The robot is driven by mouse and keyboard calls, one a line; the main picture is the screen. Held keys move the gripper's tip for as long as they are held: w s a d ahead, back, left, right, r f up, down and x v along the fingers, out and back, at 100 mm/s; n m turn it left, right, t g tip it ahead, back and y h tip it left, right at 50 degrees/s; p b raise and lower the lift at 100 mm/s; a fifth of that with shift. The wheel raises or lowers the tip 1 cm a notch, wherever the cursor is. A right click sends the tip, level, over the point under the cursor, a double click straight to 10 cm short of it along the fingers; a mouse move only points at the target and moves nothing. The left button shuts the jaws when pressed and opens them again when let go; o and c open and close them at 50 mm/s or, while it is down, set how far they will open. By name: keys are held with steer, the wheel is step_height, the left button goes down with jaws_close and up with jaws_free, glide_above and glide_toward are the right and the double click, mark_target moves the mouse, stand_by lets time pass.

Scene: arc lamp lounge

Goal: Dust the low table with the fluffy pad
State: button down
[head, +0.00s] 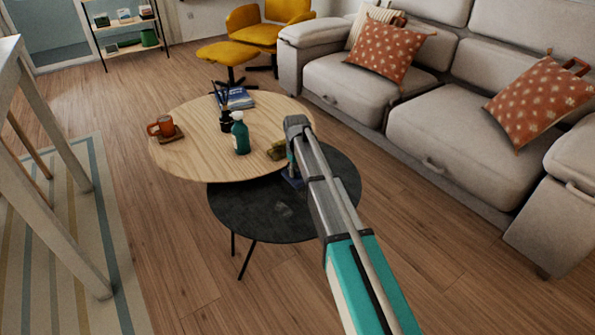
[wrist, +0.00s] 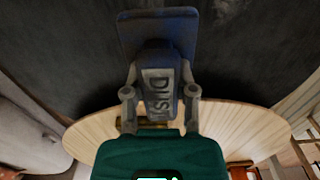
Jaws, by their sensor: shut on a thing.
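The low table is a dark round table (head: 250,222) partly under a higher round wooden table (head: 188,115). A pale smudge (head: 284,210) shows on its dark top. My gripper (wrist: 160,95) is shut on the handle of the fluffy pad (wrist: 158,30), with raised letters on the handle between the fingers. The pad is dark blue and rectangular, and lies in front of the dark top in the wrist view. In the head view my arm hides most of the gripper (head: 292,165), and only a bit of blue shows beside it. I cannot tell whether the pad touches the top.
The wooden table holds an orange mug (head: 164,126), a green bottle (head: 240,136), a dark reed diffuser (head: 226,120), blue books (head: 236,98) and an olive-coloured object (head: 276,151) near my gripper. A grey sofa (head: 440,115) stands at the right. The floor in front is clear.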

mark_target(296, 167)
steer(key=shift+r+p, duration=1.45)
steer(key=shift+r, duration=0.1)
steer(key=shift+a, duration=0.1)
